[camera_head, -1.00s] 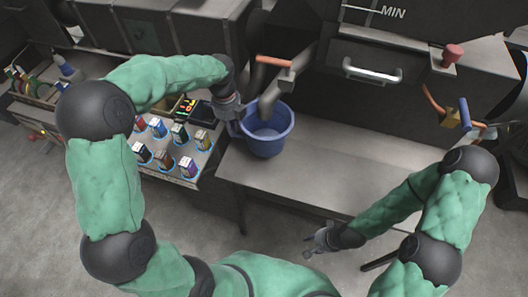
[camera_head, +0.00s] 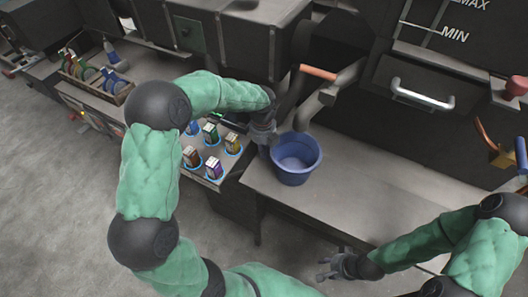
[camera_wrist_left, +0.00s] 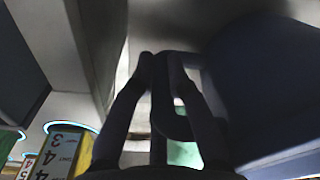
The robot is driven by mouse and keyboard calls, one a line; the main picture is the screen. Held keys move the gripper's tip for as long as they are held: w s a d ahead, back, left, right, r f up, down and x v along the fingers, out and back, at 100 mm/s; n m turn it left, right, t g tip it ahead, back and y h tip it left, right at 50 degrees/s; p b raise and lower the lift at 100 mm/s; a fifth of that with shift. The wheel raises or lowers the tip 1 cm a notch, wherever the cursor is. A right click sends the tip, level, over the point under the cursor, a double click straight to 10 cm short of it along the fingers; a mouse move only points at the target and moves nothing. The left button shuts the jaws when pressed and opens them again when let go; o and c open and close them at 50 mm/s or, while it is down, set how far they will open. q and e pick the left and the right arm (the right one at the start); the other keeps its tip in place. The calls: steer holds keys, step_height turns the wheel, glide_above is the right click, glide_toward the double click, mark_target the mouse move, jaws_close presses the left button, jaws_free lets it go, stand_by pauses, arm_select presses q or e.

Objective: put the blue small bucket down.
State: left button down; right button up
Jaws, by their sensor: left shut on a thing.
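The small blue bucket (camera_head: 296,160) is upright at the left part of the grey table (camera_head: 390,195), just in front of the bent pipe; whether its base touches the tabletop is hard to tell. My left gripper (camera_head: 270,142) is at the bucket's left side, shut on it. In the left wrist view my left fingers (camera_wrist_left: 160,65) close around a dark strip, and the bucket (camera_wrist_left: 265,90) fills the right as a dark blue curve. My right gripper (camera_head: 326,264) is empty, low in front of the table, with fingers apart.
A pipe with an orange handle (camera_head: 318,73) hangs behind the bucket. Small boxes (camera_head: 214,168) stand in lit rings left of my left gripper. A dark machine with a metal handle (camera_head: 422,95) backs the table. The tabletop right of the bucket is clear.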

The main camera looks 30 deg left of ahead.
arm_select(q)
steer(key=shift+f, duration=0.35)
steer(key=c, duration=1.2)
jaws_free()
steer(key=r+p, duration=0.3)
steer(key=r, duration=0.9)
steer(key=shift+a+r, duration=0.15)
steer(key=shift+a, duration=0.05)
